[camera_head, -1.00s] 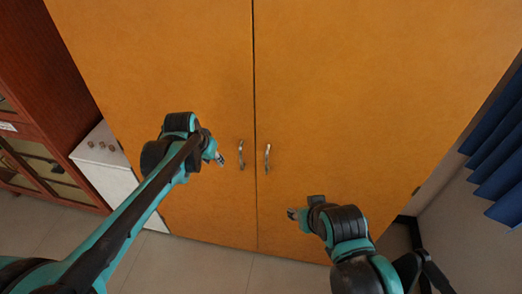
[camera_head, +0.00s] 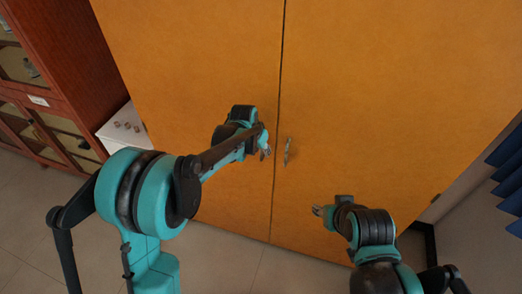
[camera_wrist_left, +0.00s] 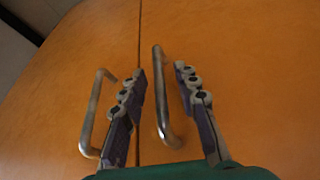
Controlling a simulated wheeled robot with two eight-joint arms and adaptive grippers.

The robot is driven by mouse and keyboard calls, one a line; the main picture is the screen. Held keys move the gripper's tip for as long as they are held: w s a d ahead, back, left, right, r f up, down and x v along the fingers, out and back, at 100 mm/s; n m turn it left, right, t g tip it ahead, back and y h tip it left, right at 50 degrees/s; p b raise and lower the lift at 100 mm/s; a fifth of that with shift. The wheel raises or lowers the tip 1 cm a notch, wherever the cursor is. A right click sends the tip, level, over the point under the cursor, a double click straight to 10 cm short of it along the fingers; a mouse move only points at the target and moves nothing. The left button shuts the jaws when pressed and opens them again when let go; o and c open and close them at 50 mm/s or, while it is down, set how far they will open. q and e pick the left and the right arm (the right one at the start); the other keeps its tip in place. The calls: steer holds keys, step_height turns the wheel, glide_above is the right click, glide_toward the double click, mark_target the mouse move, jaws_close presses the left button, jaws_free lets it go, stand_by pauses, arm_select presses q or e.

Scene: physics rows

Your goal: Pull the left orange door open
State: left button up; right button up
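The left orange door (camera_head: 190,60) stands shut beside the right orange door (camera_head: 390,80), with a narrow seam between them. The right door's metal handle (camera_head: 287,152) shows in the head view. The left door's handle is hidden there behind my left gripper (camera_head: 265,152), which is just left of the seam. In the left wrist view, my left gripper (camera_wrist_left: 162,90) is open. One handle (camera_wrist_left: 163,100) appears between its fingers and another handle (camera_wrist_left: 92,115) lies outside them; contact cannot be told. My right gripper (camera_head: 318,211) is low before the right door, apart from its handle; its opening is unclear.
A reddish-brown glass-fronted cabinet (camera_head: 75,75) and a low white cabinet (camera_head: 118,128) stand at the left. Blue hanging fabric (camera_head: 508,170) is at the right edge. Bare tiled floor (camera_head: 225,260) lies before the doors.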

arm_select(q)
jaws_close()
